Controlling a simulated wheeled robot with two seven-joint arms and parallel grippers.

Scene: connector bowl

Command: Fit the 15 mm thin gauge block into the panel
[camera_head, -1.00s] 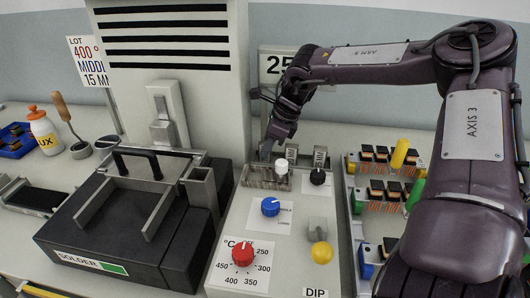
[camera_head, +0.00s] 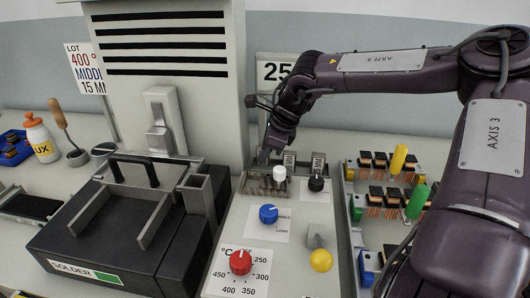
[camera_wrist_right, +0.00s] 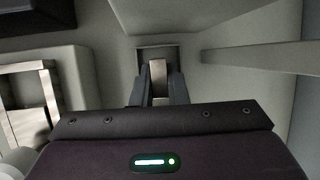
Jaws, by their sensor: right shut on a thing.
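My right gripper (camera_head: 265,154) is at the back left of the grey control panel (camera_head: 283,212), just behind a metal holder (camera_head: 256,182). In the right wrist view its fingers (camera_wrist_right: 158,88) are shut on a small pale block (camera_wrist_right: 158,70), which I take for the thin gauge block. The block points at a dark rectangular recess (camera_wrist_right: 142,53) in a pale surface. I cannot tell whether its tip is inside. In the head view the held block is hidden. Two labelled upright blocks (camera_head: 290,158) (camera_head: 318,163) stand right of the gripper. My left gripper is not in view.
White (camera_head: 279,173), black (camera_head: 316,183), blue (camera_head: 268,214) and red (camera_head: 240,262) knobs stand up from the panel. The tall grey housing (camera_head: 205,110) is close on the left. The black solder unit (camera_head: 95,262) lies left, component racks (camera_head: 350,205) right.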

